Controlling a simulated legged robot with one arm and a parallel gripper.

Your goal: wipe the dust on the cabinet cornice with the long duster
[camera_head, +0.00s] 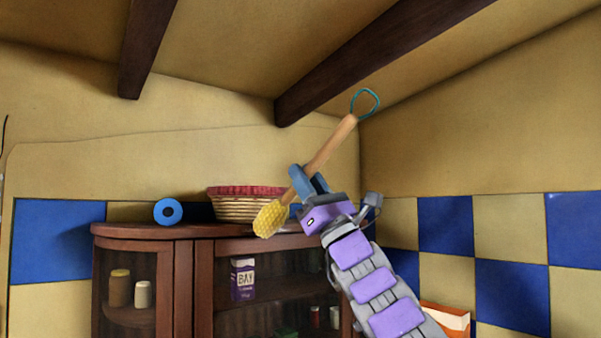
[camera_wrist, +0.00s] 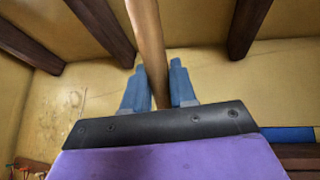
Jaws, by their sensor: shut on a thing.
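The long duster has a wooden handle (camera_head: 331,146), a teal loop at its upper end and a yellow textured head (camera_head: 271,218) at its lower left end. My gripper (camera_head: 306,183) is shut on the handle, and the duster hangs tilted. In the wrist view the handle (camera_wrist: 147,45) passes between the two blue fingers. The yellow head is out of that view. The brown cabinet's cornice (camera_head: 140,231) runs along its top. The head overlaps the cornice's right part in the picture; I cannot tell whether they touch. I cannot make out dust on the cornice.
A wicker basket (camera_head: 240,208) with a red rim and a blue roll (camera_head: 168,212) stand on the cabinet top. Jars and a purple box (camera_head: 243,279) are behind its doors. Dark ceiling beams (camera_head: 375,60) hang above. An orange-and-white item (camera_head: 446,318) is at lower right.

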